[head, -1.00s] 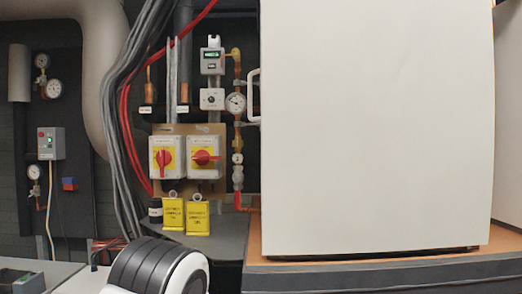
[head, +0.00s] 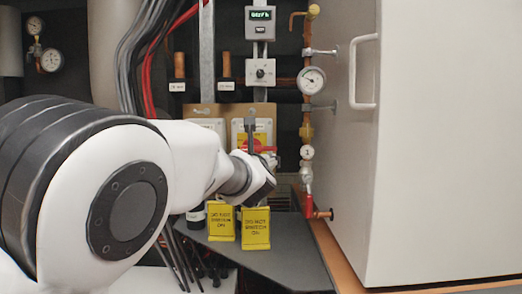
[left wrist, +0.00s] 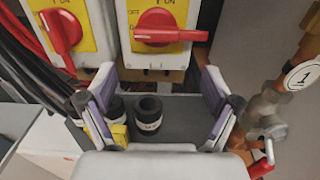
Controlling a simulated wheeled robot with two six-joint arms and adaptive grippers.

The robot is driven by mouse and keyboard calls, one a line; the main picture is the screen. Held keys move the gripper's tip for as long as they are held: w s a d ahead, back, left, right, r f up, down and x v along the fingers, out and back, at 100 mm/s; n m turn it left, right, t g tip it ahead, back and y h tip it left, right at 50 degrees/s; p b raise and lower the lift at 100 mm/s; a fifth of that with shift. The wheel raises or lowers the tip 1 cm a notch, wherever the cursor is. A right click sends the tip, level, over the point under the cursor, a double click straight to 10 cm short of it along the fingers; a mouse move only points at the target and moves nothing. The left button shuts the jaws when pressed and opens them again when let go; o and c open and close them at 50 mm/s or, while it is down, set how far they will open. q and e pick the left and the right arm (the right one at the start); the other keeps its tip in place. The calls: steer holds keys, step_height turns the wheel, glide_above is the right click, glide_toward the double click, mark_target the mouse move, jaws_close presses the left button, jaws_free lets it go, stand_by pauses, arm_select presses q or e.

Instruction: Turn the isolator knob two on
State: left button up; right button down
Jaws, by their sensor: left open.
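The right isolator knob (left wrist: 168,30) is red with its handle lying horizontal on a yellow plate. ON is printed above it and OFF at its left. The left isolator knob (left wrist: 66,32) is red with its handle roughly upright. In the head view, the right isolator box (head: 238,133) is partly covered by my left arm, and the left isolator box (head: 207,124) is mostly covered. My left gripper (left wrist: 156,95) is open and empty, its fingers spread wide below the right knob in the wrist view. In the head view the gripper (head: 264,165) is in front of the right box. My right gripper is not in view.
Two yellow warning tags (head: 222,222) (head: 256,229) stand on a dark shelf (head: 285,262) below. A black cylinder (left wrist: 149,113) stands between the fingers in the wrist view. Pipes with a gauge (head: 312,80) and a large white cabinet (head: 450,150) are at the right.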

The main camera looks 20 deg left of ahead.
mark_target(259, 148)
arm_select(q)
steer(key=r+p+x, duration=0.1)
steer(key=p+x, duration=0.4)
steer(key=x, duration=0.1)
steer(key=shift+w+a, duration=0.15)
steer(key=shift+a, duration=0.05)
steer(key=shift+s+r, duration=0.2)
steer(key=shift+s, duration=0.1)
steer(key=c, duration=0.3)
steer(key=shift+s, duration=0.1)
steer(key=c, duration=0.8)
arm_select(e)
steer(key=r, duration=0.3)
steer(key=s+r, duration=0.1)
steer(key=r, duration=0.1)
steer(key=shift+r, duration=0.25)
